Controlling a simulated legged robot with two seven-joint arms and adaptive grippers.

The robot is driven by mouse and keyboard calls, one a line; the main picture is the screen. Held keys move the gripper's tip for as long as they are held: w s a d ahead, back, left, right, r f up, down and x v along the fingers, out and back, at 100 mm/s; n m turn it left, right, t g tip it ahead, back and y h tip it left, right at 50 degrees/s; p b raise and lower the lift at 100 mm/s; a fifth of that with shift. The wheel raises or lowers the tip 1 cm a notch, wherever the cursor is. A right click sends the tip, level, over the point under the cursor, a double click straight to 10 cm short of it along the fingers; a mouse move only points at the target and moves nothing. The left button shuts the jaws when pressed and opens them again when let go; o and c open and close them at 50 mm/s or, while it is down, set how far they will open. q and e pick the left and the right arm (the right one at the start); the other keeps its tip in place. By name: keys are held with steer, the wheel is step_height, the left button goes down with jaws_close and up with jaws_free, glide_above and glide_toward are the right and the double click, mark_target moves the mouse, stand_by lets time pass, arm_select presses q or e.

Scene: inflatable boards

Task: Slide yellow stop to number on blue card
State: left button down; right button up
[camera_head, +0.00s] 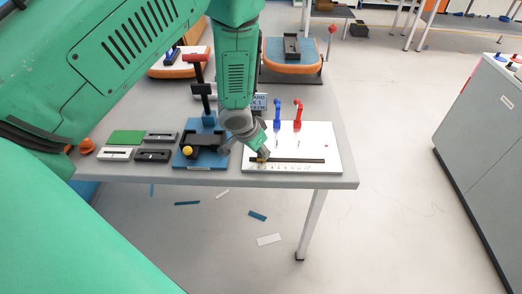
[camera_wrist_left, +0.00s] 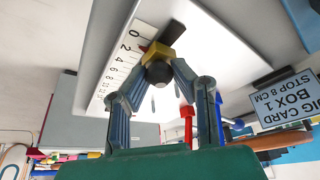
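The yellow stop (camera_wrist_left: 165,52) with a dark round knob sits on a dark rail at the 0 end of a white scale (camera_wrist_left: 120,62), beside 0 and 2. In the head view the rail (camera_head: 300,160) runs along the front of a white board (camera_head: 328,144). My left gripper (camera_wrist_left: 158,70) has its fingers closed in on both sides of the stop; in the head view it (camera_head: 262,153) hides most of the stop. My right gripper is out of view.
A blue toggle clamp (camera_head: 277,112) and a red one (camera_head: 298,114) stand at the board's back edge. A blue fixture (camera_head: 188,160) with a yellow ball knob is left of the board. Black, white and green blocks lie further left. The rail right of the gripper is clear.

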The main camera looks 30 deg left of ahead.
arm_select(q)
steer(key=w+d, duration=0.1)
steer(key=d, duration=0.1)
steer(key=w+d, duration=0.2)
steer(key=d, duration=0.1)
steer(key=shift+w+d+f+p, duration=0.1)
steer(key=shift+w+d+p, duration=0.2)
steer(key=shift+d, duration=0.05)
steer(key=shift+w+d, duration=0.15)
steer(key=shift+d, duration=0.25)
steer(key=c, duration=1.3)
jaws_free()
steer(key=shift+a, duration=0.1)
steer(key=shift+c, duration=0.2)
steer(key=shift+a, duration=0.2)
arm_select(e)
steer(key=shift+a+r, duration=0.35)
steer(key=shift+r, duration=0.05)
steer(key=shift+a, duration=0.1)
